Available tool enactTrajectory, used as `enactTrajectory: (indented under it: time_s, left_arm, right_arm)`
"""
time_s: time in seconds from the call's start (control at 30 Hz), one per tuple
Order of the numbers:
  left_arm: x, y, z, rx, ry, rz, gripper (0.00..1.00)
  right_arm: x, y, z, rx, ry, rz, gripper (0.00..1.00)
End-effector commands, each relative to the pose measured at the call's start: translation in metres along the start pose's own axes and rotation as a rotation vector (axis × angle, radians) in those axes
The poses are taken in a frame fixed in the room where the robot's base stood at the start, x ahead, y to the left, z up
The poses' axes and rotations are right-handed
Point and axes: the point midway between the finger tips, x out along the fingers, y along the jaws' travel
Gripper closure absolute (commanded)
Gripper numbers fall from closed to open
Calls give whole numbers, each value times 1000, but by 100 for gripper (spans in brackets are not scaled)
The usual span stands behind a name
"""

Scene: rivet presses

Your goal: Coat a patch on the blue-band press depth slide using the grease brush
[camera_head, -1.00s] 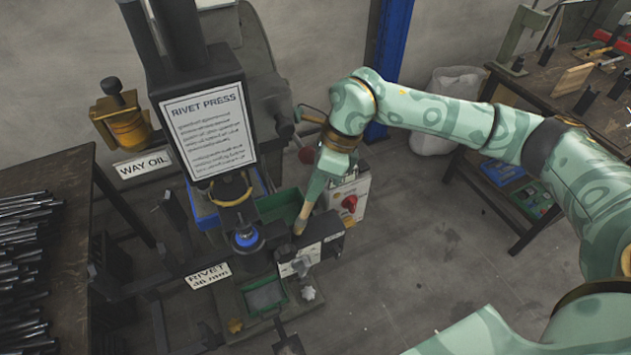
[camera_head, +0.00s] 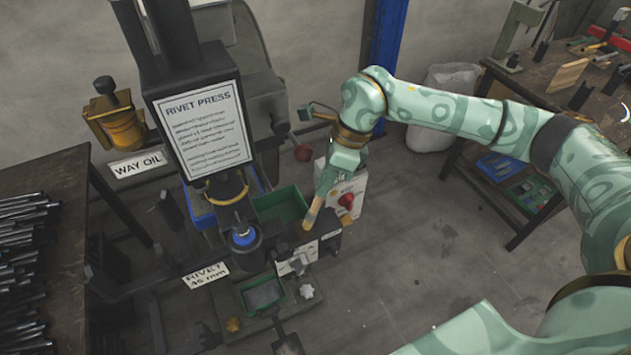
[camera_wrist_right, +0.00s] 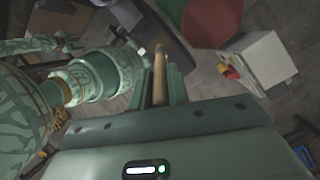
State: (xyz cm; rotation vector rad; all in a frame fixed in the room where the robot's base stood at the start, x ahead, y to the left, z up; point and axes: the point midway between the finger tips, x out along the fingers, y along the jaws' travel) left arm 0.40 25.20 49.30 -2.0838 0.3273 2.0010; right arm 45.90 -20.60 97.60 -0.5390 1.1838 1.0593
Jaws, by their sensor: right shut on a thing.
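The press with the blue band (camera_head: 245,238) stands at centre left under a "RIVET PRESS" sign. A dark block with a pale label (camera_head: 298,258), which may be its depth slide, sits low on its right side. My right gripper (camera_head: 332,178) is above and right of this block. It is shut on the grease brush (camera_head: 313,213), whose wooden part slants down toward the block. In the right wrist view the brush (camera_wrist_right: 160,76) stands between the fingers. I cannot tell whether the brush end touches the block. No grease patch can be made out. My left gripper is not in view.
A green bin (camera_head: 281,206) and a green-rimmed tray (camera_head: 262,296) are by the press. A white box with a red knob (camera_head: 346,200) stands behind the brush. A yellow way-oil pot (camera_head: 118,121) is at left.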

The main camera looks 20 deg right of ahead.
Motion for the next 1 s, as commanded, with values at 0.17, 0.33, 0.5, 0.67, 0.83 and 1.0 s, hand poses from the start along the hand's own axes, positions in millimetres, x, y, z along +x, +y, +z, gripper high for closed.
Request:
enactTrajectory:
  time_s: [0.17, 0.33, 0.5, 0.67, 0.83, 1.0]
  left_arm:
    - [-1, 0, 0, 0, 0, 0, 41]
    - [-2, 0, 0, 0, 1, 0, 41]
    - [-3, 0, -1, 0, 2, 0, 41]
    - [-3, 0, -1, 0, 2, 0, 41]
    - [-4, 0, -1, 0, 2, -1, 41]
    - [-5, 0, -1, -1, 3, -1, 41]
  right_arm:
    - [-3, -4, -6, -1, 0, -1, 100]
    - [-7, -9, -16, 0, 0, -1, 100]
    - [-13, -17, -29, 1, 0, 0, 100]
    - [-15, -21, -35, 0, 0, 0, 100]
    - [-21, -29, -49, 2, 0, 0, 100]
    - [-25, -35, -58, -1, 0, 0, 100]
